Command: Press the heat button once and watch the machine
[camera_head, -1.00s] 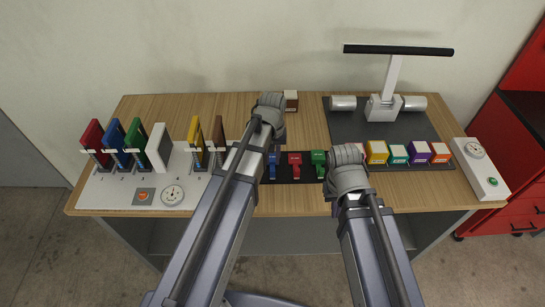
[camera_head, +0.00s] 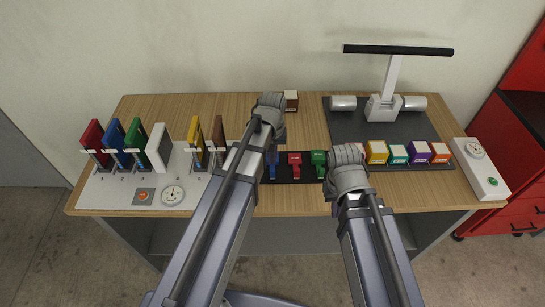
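A red-orange round button (camera_head: 143,195) sits on a small grey square plate at the front left of the white panel (camera_head: 100,192). A round dial (camera_head: 173,194) is just right of it; its reading is too small to make out. A white box (camera_head: 481,168) at the right end has a gauge (camera_head: 474,150) and a green button (camera_head: 492,182). My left gripper (camera_head: 268,106) is over the middle of the table, well right of the red-orange button. My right gripper (camera_head: 346,160) is over the front middle, near the green clip. Neither gripper's fingers can be seen, and neither touches a button.
Upright coloured boards (camera_head: 128,146) stand in slots on the white panel. A black strip holds blue, red (camera_head: 294,162) and green (camera_head: 318,160) clips. Several coloured boxes (camera_head: 398,154) line a dark mat before a black-handled press (camera_head: 388,80). A brown block (camera_head: 291,100) sits behind my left gripper.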

